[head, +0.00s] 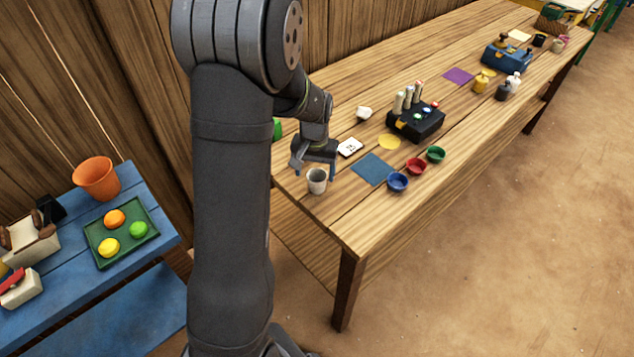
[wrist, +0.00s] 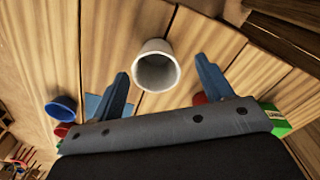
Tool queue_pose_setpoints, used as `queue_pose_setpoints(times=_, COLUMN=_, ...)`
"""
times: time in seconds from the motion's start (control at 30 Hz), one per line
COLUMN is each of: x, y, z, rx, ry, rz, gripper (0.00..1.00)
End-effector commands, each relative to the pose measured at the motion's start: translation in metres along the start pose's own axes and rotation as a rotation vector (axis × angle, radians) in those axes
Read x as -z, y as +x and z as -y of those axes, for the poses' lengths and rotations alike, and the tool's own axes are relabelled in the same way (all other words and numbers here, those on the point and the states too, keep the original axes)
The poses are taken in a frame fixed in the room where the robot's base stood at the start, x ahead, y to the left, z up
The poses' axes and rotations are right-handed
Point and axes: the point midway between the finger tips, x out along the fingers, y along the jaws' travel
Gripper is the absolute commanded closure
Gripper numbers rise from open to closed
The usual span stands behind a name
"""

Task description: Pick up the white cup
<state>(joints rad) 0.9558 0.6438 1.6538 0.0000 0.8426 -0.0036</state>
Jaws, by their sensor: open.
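A white cup (head: 317,182), greyish in the light, stands upright on the wooden table near its left end. My gripper (head: 314,163) is open, pointing down just behind and above the cup in the head view. In the wrist view the white cup (wrist: 157,66) shows its open mouth between my two blue fingers, with a gap on each side. No contact shows, and I cannot tell how far below the fingertips it is. A second small white cup-like thing (head: 363,113) lies farther back on the table.
A black box (head: 417,124) with upright cylinders stands behind. The table's front edge is close to the cup.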

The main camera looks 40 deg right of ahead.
Motion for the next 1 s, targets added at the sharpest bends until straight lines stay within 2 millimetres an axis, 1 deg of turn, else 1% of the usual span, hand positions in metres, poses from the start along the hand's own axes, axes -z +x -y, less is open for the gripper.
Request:
queue_pose_setpoints(times=0.2, x=0.002, y=0.032, z=-0.006, rx=0.0, ry=0.001, rz=0.005, gripper=0.28)
queue_pose_setpoints(times=0.3, x=0.002, y=0.043, z=-0.005, rx=0.0, ry=0.0, rz=0.004, gripper=0.28)
queue_pose_setpoints(times=0.4, x=0.003, y=0.047, z=-0.005, rx=0.0, ry=0.0, rz=0.001, gripper=0.28)
queue_pose_setpoints(times=0.6, x=0.003, y=0.048, z=-0.005, rx=0.0, ry=0.0, rz=0.001, gripper=0.28)
queue_pose_setpoints(times=0.63, x=0.003, y=0.048, z=-0.005, rx=0.0, ry=0.0, rz=0.001, gripper=0.3)
queue_pose_setpoints(times=0.7, x=0.003, y=0.048, z=-0.005, rx=0.0, ry=0.0, rz=0.001, gripper=0.43)
queue_pose_setpoints(times=0.77, x=0.003, y=0.048, z=-0.005, rx=0.0, ry=0.0, rz=0.001, gripper=0.55)
queue_pose_setpoints(times=0.8, x=0.003, y=0.048, z=-0.005, rx=0.0, ry=0.0, rz=0.001, gripper=0.63)
queue_pose_setpoints(times=0.87, x=0.003, y=0.048, z=-0.005, rx=0.0, ry=0.0, rz=0.001, gripper=0.75)
queue_pose_setpoints(times=1.0, x=0.003, y=0.047, z=-0.005, rx=0.0, ry=0.0, rz=0.001, gripper=0.75)
